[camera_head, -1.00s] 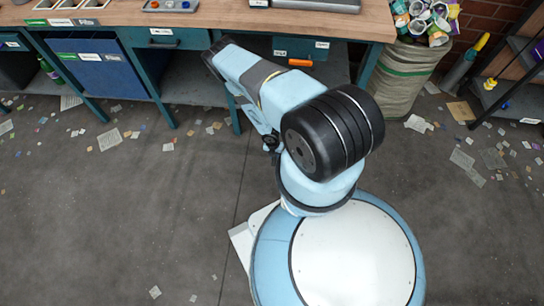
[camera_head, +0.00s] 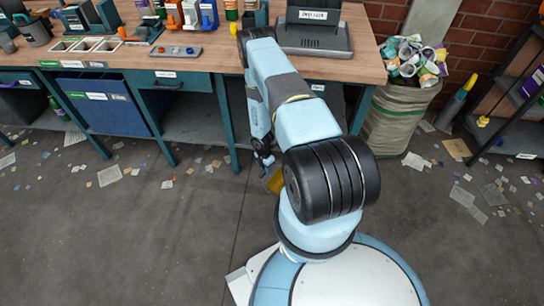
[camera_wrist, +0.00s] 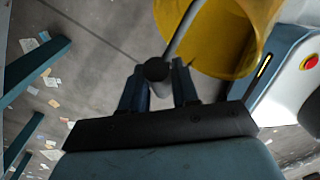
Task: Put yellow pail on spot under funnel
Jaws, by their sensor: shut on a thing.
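The yellow pail (camera_wrist: 235,40) hangs at the upper right of the wrist view, beyond my gripper's fingers. My gripper (camera_wrist: 157,75) is shut on the pail's handle, a grey bar with a dark round grip between the two fingers. I cannot make out a funnel or a spot under one in either view.
A wooden workbench (camera_head: 215,62) with teal legs spans the back, holding trays, small tools and a grey device (camera_head: 312,35). A full sack (camera_head: 395,118) stands right of it, then a dark shelf (camera_head: 510,105). Paper scraps litter the otherwise open floor.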

